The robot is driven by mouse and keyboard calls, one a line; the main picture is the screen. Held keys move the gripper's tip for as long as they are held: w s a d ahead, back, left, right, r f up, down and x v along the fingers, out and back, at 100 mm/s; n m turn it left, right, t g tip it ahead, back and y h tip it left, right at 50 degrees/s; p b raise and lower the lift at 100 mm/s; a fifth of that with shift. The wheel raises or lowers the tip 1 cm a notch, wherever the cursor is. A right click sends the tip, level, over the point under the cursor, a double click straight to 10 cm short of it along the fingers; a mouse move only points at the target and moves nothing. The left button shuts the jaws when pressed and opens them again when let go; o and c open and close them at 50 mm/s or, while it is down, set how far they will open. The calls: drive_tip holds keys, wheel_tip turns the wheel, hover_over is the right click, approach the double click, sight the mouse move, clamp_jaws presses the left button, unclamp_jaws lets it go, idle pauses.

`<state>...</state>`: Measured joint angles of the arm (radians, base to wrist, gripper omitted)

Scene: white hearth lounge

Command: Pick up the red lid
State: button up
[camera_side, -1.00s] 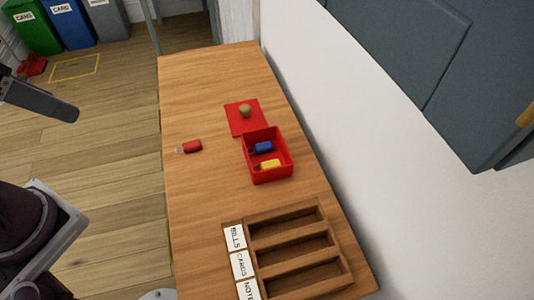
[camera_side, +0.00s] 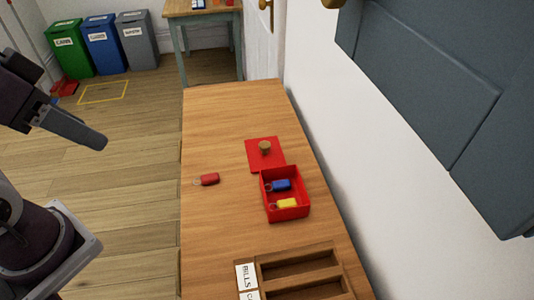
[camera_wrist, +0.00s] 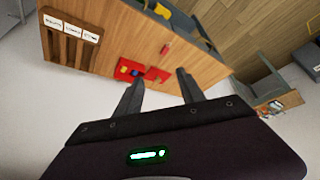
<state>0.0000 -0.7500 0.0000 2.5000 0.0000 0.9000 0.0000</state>
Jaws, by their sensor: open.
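The red lid (camera_side: 257,157) is a flat red square with a round wooden knob (camera_side: 265,147) on top. It lies on the wooden table (camera_side: 215,235) just behind the open red box (camera_side: 287,214). The box holds a blue key tag (camera_side: 281,186) and a yellow key tag (camera_side: 286,203). The lid also shows in the wrist view (camera_wrist: 158,75), beyond my fingertips. My gripper (camera_wrist: 157,80) is open and empty, its two fingers spread. In the side view my gripper (camera_side: 95,142) is left of the table, well apart from the lid.
A red key tag (camera_side: 209,179) lies on the table left of the box. A wooden sorting tray (camera_side: 300,270) with labels stands at the near end. A wall and grey panel (camera_side: 430,90) run along the right. Bins (camera_side: 103,45) stand far back.

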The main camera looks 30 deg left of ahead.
drive_tip(key=shift+o, duration=1.2)
